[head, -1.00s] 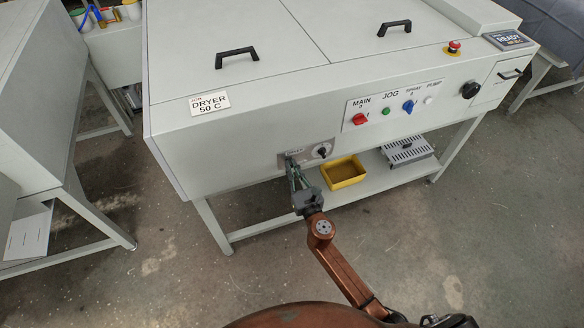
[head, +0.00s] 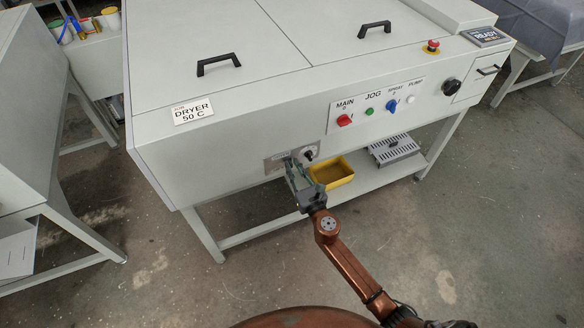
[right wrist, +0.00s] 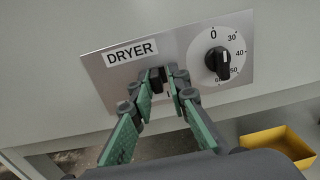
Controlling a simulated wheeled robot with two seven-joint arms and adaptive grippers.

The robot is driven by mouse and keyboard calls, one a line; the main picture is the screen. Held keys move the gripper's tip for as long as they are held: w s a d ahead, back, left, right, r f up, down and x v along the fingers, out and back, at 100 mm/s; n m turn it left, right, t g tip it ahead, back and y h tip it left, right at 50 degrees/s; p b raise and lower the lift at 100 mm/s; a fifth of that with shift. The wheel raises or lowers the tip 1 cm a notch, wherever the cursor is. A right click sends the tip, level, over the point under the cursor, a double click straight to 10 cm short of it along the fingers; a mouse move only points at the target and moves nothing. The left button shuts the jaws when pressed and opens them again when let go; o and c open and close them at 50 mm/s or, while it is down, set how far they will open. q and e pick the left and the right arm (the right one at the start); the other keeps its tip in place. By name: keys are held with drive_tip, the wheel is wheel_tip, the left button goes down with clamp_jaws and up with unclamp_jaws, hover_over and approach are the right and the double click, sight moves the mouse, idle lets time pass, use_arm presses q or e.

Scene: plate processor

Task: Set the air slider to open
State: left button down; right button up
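No control labelled air can be read in either view. My right gripper (head: 291,164) is at the dryer control panel (head: 271,164) on the front of the machine. In the right wrist view, its two fingertips (right wrist: 161,78) are apart, on either side of a small dark part (right wrist: 157,80) on the panel (right wrist: 103,77). The fingers partly hide this part, and I cannot tell whether they touch it. My left gripper is not in view.
A yellow bin (head: 331,172) stands on the shelf below the panel, right of my right gripper. Red (head: 344,120) and blue (head: 392,105) switches sit further right on the machine front. Another bench (head: 30,130) is at the left.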

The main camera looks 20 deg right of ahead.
drive_tip(key=shift+o, duration=1.3)
drive_tip(key=shift+d, duration=0.1)
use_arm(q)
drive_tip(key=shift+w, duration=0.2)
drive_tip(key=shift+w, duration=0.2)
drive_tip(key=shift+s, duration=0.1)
use_arm(e)
drive_tip(key=s+d, duration=0.1)
drive_tip(key=s, duration=1.1)
drive_tip(key=shift+d+f, duration=0.1)
